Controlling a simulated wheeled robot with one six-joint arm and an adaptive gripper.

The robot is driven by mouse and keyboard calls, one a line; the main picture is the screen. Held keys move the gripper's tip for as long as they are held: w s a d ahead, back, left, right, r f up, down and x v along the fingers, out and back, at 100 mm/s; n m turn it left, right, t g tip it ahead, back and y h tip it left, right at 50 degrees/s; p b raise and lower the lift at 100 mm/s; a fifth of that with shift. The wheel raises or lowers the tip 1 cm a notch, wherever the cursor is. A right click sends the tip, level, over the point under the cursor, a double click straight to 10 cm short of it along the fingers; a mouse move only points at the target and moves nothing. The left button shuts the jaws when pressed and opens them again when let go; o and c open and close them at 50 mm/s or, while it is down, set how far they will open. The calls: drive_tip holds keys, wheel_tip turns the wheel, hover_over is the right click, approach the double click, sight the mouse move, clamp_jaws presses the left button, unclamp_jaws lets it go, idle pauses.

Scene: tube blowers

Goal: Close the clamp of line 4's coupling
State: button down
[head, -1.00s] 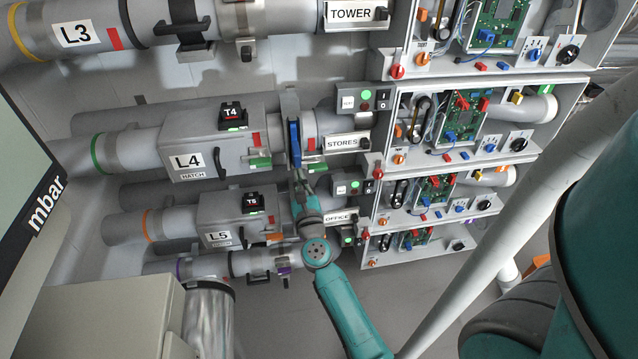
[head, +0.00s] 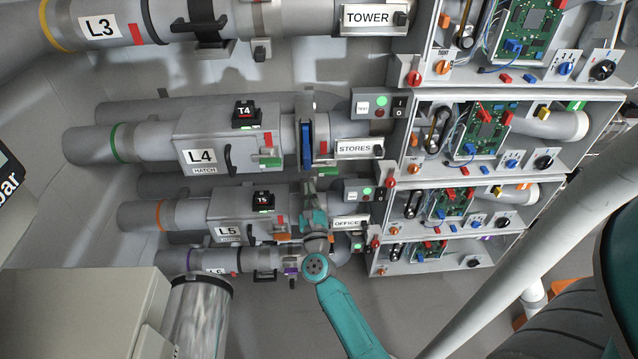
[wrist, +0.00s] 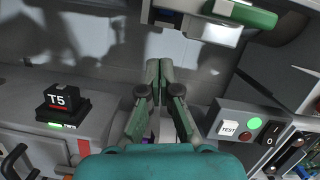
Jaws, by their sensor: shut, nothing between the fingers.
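Line 4's pipe carries a grey housing marked L4 (head: 200,156) in the head view. Right of the housing, a blue band (head: 306,146) stands upright around the pipe at the coupling, with grey parts beside it. I cannot tell how the clamp's latch sits. My gripper (head: 309,184) is just below the band, between lines 4 and 5, pointing up. In the wrist view my gripper (wrist: 159,66) has its fingers together and empty. A green handle (wrist: 248,13) is beyond the tips at upper right, apart from them.
Line 5's housing (head: 229,231) and T5 box (wrist: 62,103) lie close to the left of my gripper. A test switch box (wrist: 243,130) is close on the right. The STORES plate (head: 355,149) and open circuit cabinets (head: 480,130) stand farther right.

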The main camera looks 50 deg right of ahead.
drive_tip(key=v, duration=0.9)
drive_tip(key=shift+a, duration=0.5)
drive_tip(key=shift+s, duration=0.1)
drive_tip(key=s+a+n+t+y, duration=0.4)
drive_tip(key=s+a+n+y, duration=0.5)
drive_tip(key=s+a+n, duration=1.05)
drive_tip(key=s+a+r+n+g+y, duration=0.1)
drive_tip(key=s+n, duration=0.4)
drive_tip(key=n, duration=0.6)
drive_tip(key=s+a+r+n+g+y, duration=0.2)
drive_tip(key=s+a+r+n+y, duration=0.1)
drive_tip(key=n, duration=0.9)
drive_tip(key=s+a+y, duration=0.1)
drive_tip(key=s+y, duration=0.1)
drive_tip(key=s, duration=0.1)
drive_tip(key=shift+a+r+g, duration=0.2)
drive_tip(key=shift+a+g, duration=0.1)
drive_tip(key=shift+s, duration=0.15)
